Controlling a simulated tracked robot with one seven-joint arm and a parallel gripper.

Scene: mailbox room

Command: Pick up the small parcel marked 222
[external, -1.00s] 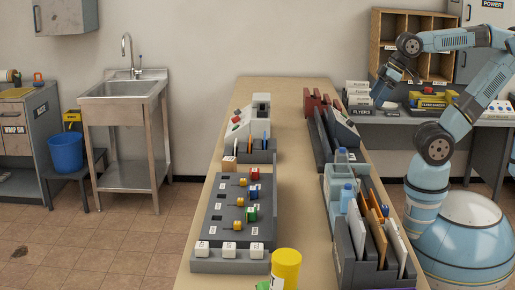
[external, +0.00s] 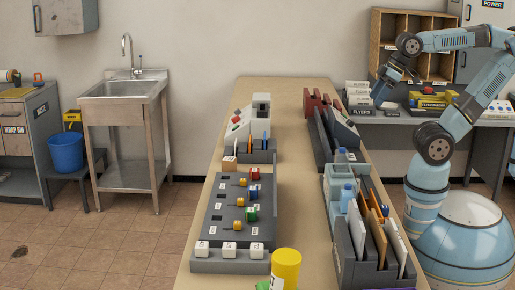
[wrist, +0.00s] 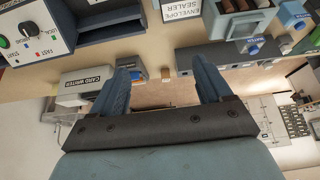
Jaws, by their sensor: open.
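I cannot read 222 on any parcel in either view. In the external view, a small tan box (external: 229,163) stands at the left edge of the long table, beside a grey pen holder. Several small white cubes (external: 229,249) with unreadable marks sit on the front of a grey rack. My gripper (external: 381,92) is at the right, beyond the table's right edge and in front of the flyer desk, well away from these. In the wrist view, my gripper (wrist: 163,75) has its two blue fingers wide apart with nothing between them.
The long table (external: 285,160) has a clear middle strip between two rows of holders. A grey rack with envelopes (external: 347,247) stands front right, a yellow cylinder (external: 286,268) front left. The wrist view shows a card writer (wrist: 90,82) and an envelope sealer (wrist: 182,8).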

